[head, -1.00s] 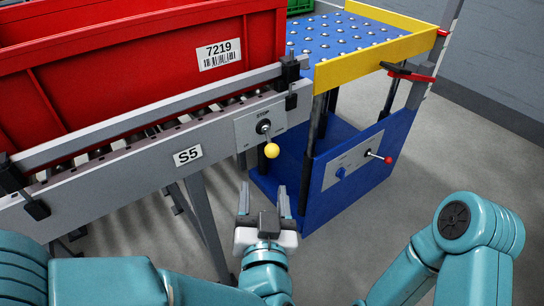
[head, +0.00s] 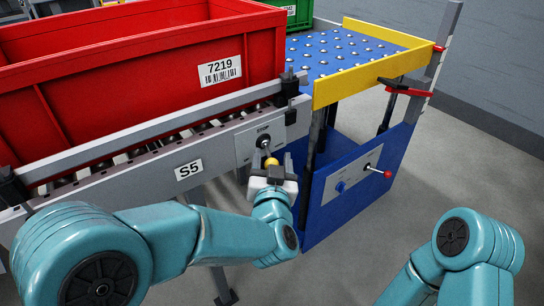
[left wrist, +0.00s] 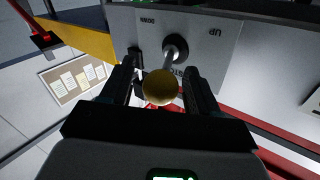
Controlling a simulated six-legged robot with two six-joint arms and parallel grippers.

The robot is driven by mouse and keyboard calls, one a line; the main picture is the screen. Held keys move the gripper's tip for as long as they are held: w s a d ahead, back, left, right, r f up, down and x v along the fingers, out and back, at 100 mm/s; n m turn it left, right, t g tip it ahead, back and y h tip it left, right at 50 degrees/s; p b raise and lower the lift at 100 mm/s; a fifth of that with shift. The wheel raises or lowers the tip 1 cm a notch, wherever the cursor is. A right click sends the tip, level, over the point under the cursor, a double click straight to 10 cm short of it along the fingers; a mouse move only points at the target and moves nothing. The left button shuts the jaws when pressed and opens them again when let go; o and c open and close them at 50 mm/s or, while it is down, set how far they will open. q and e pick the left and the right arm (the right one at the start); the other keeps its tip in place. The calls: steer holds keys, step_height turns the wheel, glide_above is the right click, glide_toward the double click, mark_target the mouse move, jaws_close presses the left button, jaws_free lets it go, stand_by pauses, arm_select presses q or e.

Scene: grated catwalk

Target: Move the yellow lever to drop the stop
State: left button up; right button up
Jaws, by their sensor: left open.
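The yellow lever knob (head: 271,162) sits on a short metal stem that comes out of the STOP plate (head: 253,143) on the grey conveyor rail. In the left wrist view the yellow knob (left wrist: 160,87) lies between the two dark fingers, with a gap to each side. The plate there (left wrist: 215,45) carries the words DOWN and UP. My left gripper (head: 273,170) is open around the knob, and hides part of it in the head view. My right arm shows at the lower right, but its gripper is out of view.
A red crate (head: 150,75) labelled 7219 stands on the roller conveyor behind the rail (head: 130,160). A blue ball-top table (head: 345,50) with yellow edges stands to the right. Its side panel has a red-knobbed lever (head: 388,174). A green crate (head: 299,14) is at the back.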

arm_select(q)
steer(key=shift+w, duration=0.4)
